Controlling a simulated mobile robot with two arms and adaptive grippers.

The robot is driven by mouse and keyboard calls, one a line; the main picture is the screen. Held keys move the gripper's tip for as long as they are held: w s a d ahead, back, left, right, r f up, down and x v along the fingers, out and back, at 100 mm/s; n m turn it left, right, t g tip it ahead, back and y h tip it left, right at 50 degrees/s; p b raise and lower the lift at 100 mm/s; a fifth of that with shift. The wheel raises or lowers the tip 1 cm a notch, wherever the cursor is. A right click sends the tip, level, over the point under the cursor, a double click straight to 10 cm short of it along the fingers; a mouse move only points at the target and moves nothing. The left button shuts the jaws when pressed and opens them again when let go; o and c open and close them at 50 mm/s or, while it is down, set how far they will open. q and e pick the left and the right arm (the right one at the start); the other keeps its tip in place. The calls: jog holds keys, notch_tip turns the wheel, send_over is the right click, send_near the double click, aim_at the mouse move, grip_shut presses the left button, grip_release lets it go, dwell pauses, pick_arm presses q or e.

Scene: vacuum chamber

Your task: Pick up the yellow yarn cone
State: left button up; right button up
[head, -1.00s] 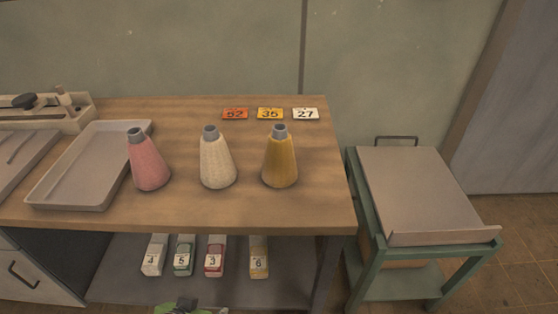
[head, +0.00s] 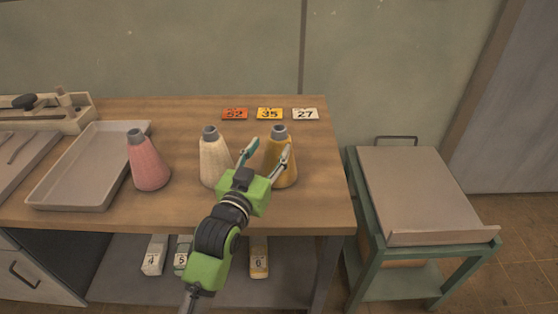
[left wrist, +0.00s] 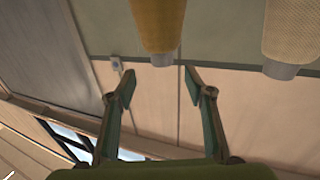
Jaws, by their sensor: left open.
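The yellow yarn cone (head: 291,176) stands upright on the wooden table (head: 330,205), the rightmost of three cones. It has a grey tip. My left gripper (head: 267,155) is open, in front of the yellow cone, and its fingers overlap part of it in the head view. In the left wrist view the yellow cone (left wrist: 158,22) appears inverted, above and between the open fingertips (left wrist: 158,85). Nothing is between the fingers near my palm; I cannot tell whether a finger touches the cone. My right gripper is not in view.
A cream cone (head: 212,160) stands close left of the gripper and also shows in the left wrist view (left wrist: 292,35). A pink cone (head: 149,165) and grey tray (head: 75,204) are further left. Number cards (head: 270,114) lie behind. A green cart (head: 362,215) stands right.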

aim_at(276, 135)
pick_arm(q)
jog(key=p+x, duration=0.1)
jog(key=x, duration=0.8)
jog(key=shift+a+f, duration=0.1)
jog(key=shift+a, duration=0.1)
grip_shut()
